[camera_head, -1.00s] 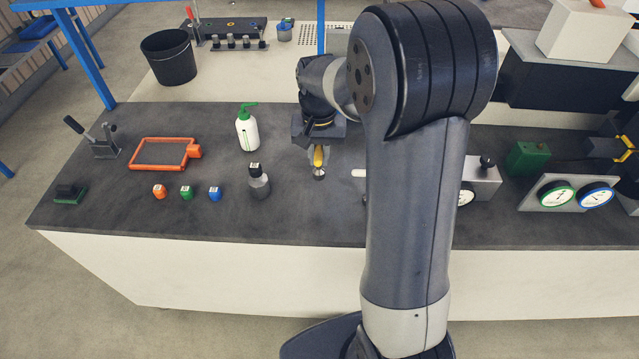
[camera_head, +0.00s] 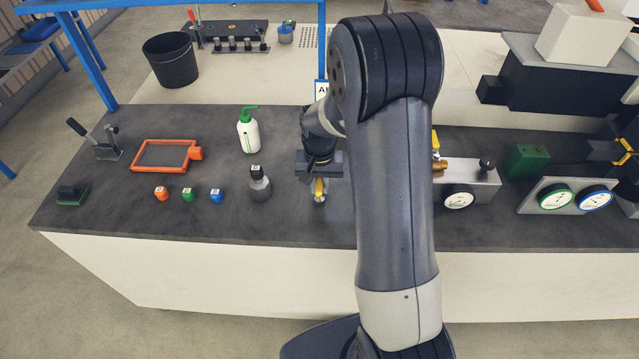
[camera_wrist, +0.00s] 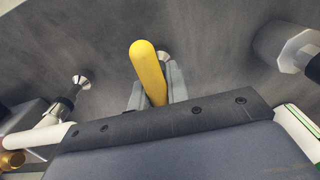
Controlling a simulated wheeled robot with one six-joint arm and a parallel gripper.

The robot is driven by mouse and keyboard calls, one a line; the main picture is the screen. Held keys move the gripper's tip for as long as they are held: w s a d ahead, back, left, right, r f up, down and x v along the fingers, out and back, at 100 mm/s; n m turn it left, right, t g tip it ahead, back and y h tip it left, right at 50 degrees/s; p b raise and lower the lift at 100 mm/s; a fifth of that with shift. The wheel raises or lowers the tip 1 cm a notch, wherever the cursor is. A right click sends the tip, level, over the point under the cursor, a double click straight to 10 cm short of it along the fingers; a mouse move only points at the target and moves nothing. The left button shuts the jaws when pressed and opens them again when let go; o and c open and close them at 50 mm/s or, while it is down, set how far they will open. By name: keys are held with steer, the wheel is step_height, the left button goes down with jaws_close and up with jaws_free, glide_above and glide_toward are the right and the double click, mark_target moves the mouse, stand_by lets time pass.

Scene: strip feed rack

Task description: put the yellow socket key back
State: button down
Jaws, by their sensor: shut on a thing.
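My gripper (camera_head: 319,186) is shut on the yellow socket key (camera_head: 319,187), above the dark bench top left of my arm link. In the wrist view the yellow handle (camera_wrist: 148,68) stands up between the two grey fingers (camera_wrist: 155,93). The key's metal lower end shows just below the fingers in the head view; I cannot tell whether it touches the bench. A dark rack block (camera_head: 225,28) with coloured rings along its top stands on the pale surface at the back.
A gauge block (camera_head: 470,183) is on the right.

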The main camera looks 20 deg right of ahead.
steer(key=c, duration=1.4)
jaws_free()
steer(key=shift+f, duration=0.1)
steer(key=shift+o, duration=0.2)
step_height(320, 180, up, 12)
steer(key=shift+r, duration=0.2)
